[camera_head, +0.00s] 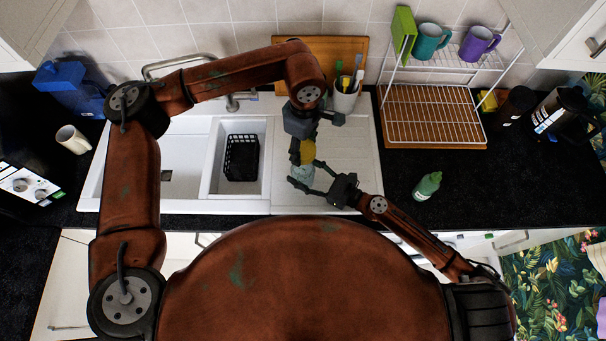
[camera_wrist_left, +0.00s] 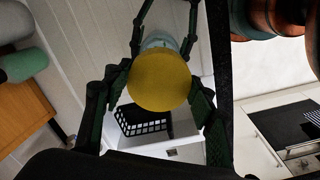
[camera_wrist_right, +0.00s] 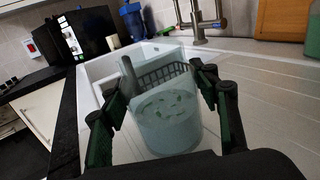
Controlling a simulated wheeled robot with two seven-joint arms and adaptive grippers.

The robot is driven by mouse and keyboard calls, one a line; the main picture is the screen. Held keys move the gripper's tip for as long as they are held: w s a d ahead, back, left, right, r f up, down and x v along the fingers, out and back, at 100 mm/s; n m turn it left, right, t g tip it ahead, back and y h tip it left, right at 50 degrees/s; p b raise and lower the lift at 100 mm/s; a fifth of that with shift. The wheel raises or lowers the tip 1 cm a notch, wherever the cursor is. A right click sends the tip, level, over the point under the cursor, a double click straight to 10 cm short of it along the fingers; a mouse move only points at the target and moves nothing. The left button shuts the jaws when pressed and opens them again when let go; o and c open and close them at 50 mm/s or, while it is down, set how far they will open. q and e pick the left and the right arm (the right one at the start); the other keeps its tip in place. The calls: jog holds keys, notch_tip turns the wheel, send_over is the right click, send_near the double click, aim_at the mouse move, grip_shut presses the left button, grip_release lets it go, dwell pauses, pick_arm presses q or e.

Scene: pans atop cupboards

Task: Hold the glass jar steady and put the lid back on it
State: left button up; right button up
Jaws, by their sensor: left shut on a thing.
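My left gripper (camera_wrist_left: 158,98) is shut on the round yellow lid (camera_wrist_left: 160,80), with a finger at each side of it. The lid also shows in the head view (camera_head: 308,151), just above the clear glass jar (camera_head: 301,171). In the left wrist view the jar (camera_wrist_left: 160,41) is mostly hidden behind the lid. My right gripper (camera_wrist_right: 165,88) is open, its fingers spread to either side of the jar (camera_wrist_right: 168,127). Gaps show beside the jar near the finger bases; contact at the fingertips is unclear. The lid is apart from the jar in the head view.
The white sink (camera_head: 190,135) with a black basket (camera_head: 242,158) lies left of the jar. A utensil cup (camera_head: 345,100) stands behind. A green bottle (camera_head: 427,186) and a wire rack (camera_head: 430,118) are at the right. The drainer between is mostly clear.

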jog(key=c, duration=1.2)
pick_arm(q)
jog(key=shift+f, duration=2.5)
jog(key=shift+f, duration=0.9)
jog(key=shift+f, duration=0.5)
